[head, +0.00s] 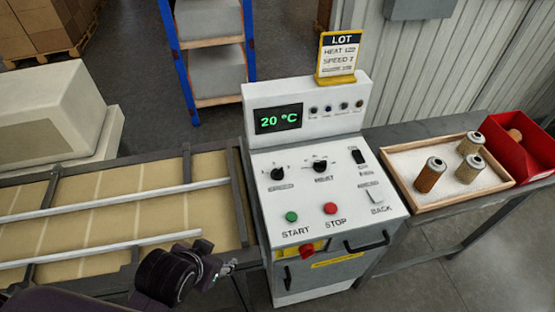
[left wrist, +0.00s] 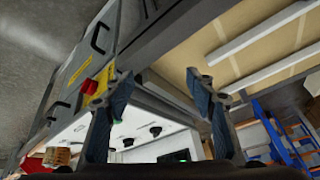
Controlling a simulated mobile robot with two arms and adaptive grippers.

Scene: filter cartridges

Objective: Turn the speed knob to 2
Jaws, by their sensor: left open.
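The white control console (head: 345,130) stands in the middle of the head view. The right knob (head: 320,166) is labelled HEAT. My left gripper (head: 226,268) is in front of the console's lower left, below and left of the knobs, touching neither. In the left wrist view my left gripper (left wrist: 158,82) is open and empty, with a dark knob (left wrist: 155,131) beyond its fingers. My right gripper is not in view.
A green START button (head: 291,216) and red STOP button (head: 330,208) lie below the knobs. A red knob (head: 306,251) and handle (head: 367,242) project from the front. The conveyor (head: 120,239) is left; a cartridge tray (head: 408,202) is right. A LOT card (head: 339,56) stands on top.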

